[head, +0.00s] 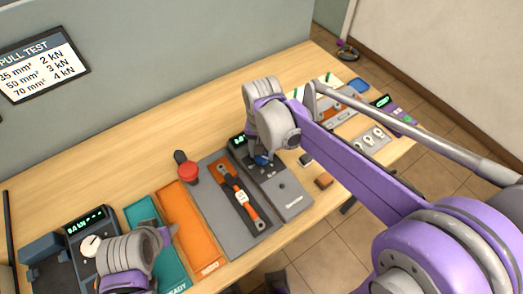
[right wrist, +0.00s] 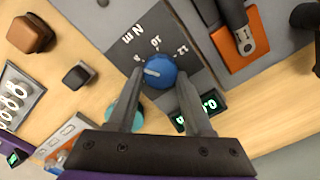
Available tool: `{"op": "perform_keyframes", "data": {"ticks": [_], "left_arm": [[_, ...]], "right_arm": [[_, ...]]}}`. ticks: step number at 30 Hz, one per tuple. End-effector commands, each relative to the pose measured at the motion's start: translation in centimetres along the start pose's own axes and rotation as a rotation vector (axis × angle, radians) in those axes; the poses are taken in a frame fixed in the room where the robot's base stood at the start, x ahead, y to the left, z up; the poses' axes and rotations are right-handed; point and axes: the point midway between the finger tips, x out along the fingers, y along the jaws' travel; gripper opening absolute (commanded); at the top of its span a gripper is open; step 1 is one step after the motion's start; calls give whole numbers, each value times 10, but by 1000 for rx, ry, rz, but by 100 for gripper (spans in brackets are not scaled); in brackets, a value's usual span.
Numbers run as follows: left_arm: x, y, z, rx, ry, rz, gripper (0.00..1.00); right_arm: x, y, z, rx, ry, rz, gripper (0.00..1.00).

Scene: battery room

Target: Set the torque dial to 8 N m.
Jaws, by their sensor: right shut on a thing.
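The blue torque dial (right wrist: 160,70) is on a dark scale plate with N m and white numbers; 10 and 12 are readable, and part of the scale is behind a finger. The dial's white pointer mark points left in the right wrist view. My right gripper (right wrist: 160,78) has one finger on each side of the dial and is shut on it. In the head view the dial (head: 262,160) shows just under this gripper, on the grey tester (head: 284,198). A green-digit display (right wrist: 208,103) is beside it, upside down in the wrist view. My left gripper (head: 138,262) is at lower left, its fingertips unclear.
A white-dial unit (head: 90,246) is near my left gripper. A brown block (head: 323,182) and small dark block are right of the tester.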

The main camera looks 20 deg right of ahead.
Motion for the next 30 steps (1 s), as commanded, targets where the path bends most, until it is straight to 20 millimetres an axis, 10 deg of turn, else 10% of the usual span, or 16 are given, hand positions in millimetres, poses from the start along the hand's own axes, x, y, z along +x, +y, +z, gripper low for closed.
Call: {"op": "perform_keyframes", "data": {"ticks": [16,17,21,30], "left_arm": [[0,0,0,0,0,0,50],[0,0,0,0,0,0,50],[0,0,0,0,0,0,50],[0,0,0,0,0,0,50]], "right_arm": [[-1,0,0,22,1,0,0],[-1,0,0,22,1,0,56],[-1,0,0,22,1,0,81],[-1,0,0,21,0,0,81]]}}
